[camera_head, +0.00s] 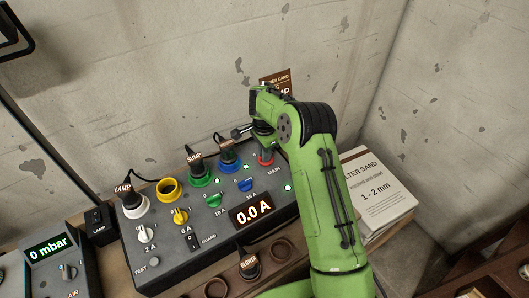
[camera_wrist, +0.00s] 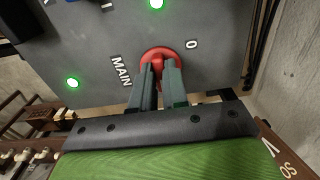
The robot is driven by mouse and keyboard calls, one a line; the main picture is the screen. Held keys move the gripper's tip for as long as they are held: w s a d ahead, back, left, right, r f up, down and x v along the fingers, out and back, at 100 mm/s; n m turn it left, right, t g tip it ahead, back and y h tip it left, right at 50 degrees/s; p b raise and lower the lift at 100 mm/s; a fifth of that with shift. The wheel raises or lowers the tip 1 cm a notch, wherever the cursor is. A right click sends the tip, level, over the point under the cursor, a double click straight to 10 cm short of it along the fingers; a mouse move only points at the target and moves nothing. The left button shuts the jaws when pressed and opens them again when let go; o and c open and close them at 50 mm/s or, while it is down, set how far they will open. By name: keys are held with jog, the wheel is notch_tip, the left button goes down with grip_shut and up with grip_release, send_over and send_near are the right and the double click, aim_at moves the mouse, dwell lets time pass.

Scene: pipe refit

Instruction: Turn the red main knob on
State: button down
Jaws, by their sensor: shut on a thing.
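The red main knob (camera_head: 266,157) sits at the right end of the grey power panel (camera_head: 190,262), above the word MAIN. In the wrist view the red knob (camera_wrist: 158,55) shows between the labels MAIN and 0. My gripper (camera_wrist: 160,72) is shut on the knob, with one finger on each side of its grip. In the head view my gripper (camera_head: 258,138) reaches down to the knob from above, and my green arm hides part of the panel's right side. The knob's pointer direction is hidden by the fingers.
White, yellow, green and blue sockets line the panel's back, several with black plugs. Smaller white, yellow (camera_head: 181,216), green and blue knobs sit in front. The display (camera_head: 252,208) reads 0.0 A. A filter sand bag (camera_head: 380,190) stands right of my arm.

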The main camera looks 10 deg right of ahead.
jog(key=c, duration=1.1)
grip_release()
jog(key=shift+c, duration=0.2)
notch_tip(320, 180, up, 16)
jog(key=p, duration=0.2)
jog(key=shift+p, duration=0.4)
jog(key=shift+f, duration=0.1)
